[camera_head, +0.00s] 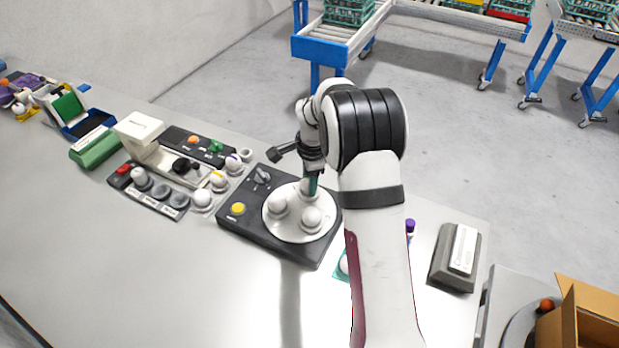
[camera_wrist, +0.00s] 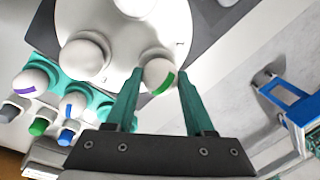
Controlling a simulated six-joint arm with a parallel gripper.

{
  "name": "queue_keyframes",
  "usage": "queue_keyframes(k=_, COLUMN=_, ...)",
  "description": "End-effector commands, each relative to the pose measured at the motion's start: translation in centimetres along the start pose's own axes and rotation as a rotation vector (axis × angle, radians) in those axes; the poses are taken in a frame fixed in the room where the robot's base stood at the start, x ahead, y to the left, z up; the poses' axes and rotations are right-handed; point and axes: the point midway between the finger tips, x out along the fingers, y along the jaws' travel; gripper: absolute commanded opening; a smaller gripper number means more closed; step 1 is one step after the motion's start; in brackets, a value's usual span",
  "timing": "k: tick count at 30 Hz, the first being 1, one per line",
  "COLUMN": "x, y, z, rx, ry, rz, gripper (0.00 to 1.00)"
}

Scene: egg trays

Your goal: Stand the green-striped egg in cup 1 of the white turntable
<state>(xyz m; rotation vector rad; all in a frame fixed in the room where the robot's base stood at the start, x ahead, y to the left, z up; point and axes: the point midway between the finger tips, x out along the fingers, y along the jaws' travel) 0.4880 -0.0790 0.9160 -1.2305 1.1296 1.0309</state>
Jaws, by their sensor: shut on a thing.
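The green-striped egg (camera_wrist: 160,73) is between the teal fingers of my gripper (camera_wrist: 160,76) in the wrist view, its green stripe on the lower right side. My gripper is shut on it at the edge of the white turntable (camera_wrist: 112,60), by a small mark like a 1. A pale cup rim shows behind the egg; I cannot tell whether the egg is seated or just above. In the head view my gripper (camera_head: 311,186) is over the back of the turntable (camera_head: 293,232), where the egg is partly hidden. Two other turntable positions hold white rounded shapes (camera_head: 277,205).
The turntable sits on a black base with a yellow button (camera_head: 238,208) and a dark knob. In the wrist view a teal tray (camera_wrist: 97,97) holds a purple-striped egg (camera_wrist: 30,83) and a blue-striped egg (camera_wrist: 72,106). A grey block (camera_head: 455,257) stands right of my arm.

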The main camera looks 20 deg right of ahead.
Motion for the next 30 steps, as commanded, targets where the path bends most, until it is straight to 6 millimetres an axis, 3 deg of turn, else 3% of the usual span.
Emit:
queue_keyframes(k=29, x=0.75, y=0.12, z=0.0, rx=0.0, ry=0.0, rz=0.0, gripper=0.34)
queue_keyframes(k=30, x=0.75, y=0.12, z=0.0, rx=0.0, ry=0.0, rz=0.0, gripper=0.57)
